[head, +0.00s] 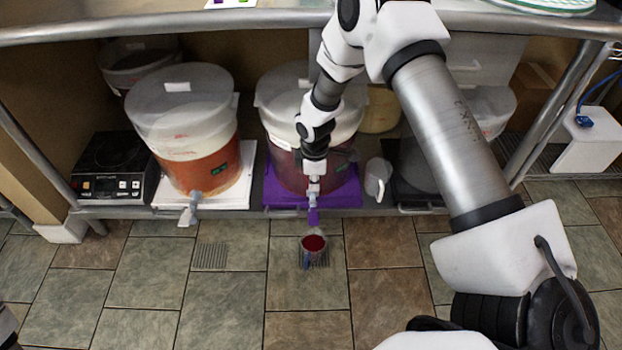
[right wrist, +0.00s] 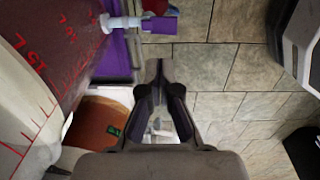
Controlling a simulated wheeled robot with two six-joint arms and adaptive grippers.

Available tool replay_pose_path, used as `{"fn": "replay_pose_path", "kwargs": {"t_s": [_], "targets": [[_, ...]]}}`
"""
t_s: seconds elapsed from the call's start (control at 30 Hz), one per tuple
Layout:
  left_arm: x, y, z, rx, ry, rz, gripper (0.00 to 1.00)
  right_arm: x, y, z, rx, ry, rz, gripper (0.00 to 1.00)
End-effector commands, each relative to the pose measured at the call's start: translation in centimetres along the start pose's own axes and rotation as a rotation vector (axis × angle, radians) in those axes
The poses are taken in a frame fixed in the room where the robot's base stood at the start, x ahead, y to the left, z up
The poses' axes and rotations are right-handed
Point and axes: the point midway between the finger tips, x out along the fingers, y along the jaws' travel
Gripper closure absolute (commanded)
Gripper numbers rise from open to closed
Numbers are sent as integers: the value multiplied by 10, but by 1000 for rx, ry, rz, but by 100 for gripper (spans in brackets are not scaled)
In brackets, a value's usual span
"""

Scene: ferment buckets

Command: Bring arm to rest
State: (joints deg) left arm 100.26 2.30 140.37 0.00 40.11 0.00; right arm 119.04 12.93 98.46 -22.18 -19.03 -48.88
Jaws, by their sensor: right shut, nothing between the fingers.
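My right arm reaches across the head view and bends down to the front of the right bucket (head: 281,165), which holds dark red liquid. My right gripper (head: 345,154) overlaps this bucket in the head view. In the right wrist view my right gripper (right wrist: 158,70) is shut and empty, with floor behind its fingertips. The bucket's wall (right wrist: 28,95) shows at the left there, and its white tap with a purple end (right wrist: 160,25) lies beyond the fingers. I cannot tell the exact gap to the bucket. My left gripper is not in view.
A cup of red liquid (head: 313,244) stands on the floor below the tap. A bucket of orange liquid (head: 198,165) stands on a white board, beside a black hotplate (head: 116,170). The counter edge (head: 180,26) runs above the shelf. Tiled floor in front is mostly clear.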

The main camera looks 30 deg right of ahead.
Motion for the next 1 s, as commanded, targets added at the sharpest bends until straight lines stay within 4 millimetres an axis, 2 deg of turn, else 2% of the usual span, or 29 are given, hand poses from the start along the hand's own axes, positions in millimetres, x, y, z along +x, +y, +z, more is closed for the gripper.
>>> {"fn": "replay_pose_path", "kwargs": {"t_s": [0.27,0.37,0.47,0.6,0.7,0.77,0.83,0.9,0.97,1.0], "targets": [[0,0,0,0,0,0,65,3,-2,1,0,-4,-6,100],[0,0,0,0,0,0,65,25,-21,6,-17,-37,-47,100],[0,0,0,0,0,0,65,55,-76,22,-40,-96,-153,100],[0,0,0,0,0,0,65,92,-185,46,65,-137,-282,100],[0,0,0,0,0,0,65,100,-250,63,247,-155,-307,100],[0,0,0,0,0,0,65,99,-284,74,392,-166,-294,100],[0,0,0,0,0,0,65,93,-306,83,562,-165,-251,100],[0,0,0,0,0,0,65,84,-313,88,727,-145,-189,100],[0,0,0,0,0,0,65,79,-309,90,872,-106,-124,100],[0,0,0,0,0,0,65,78,-298,86,972,-62,-73,100]]}}
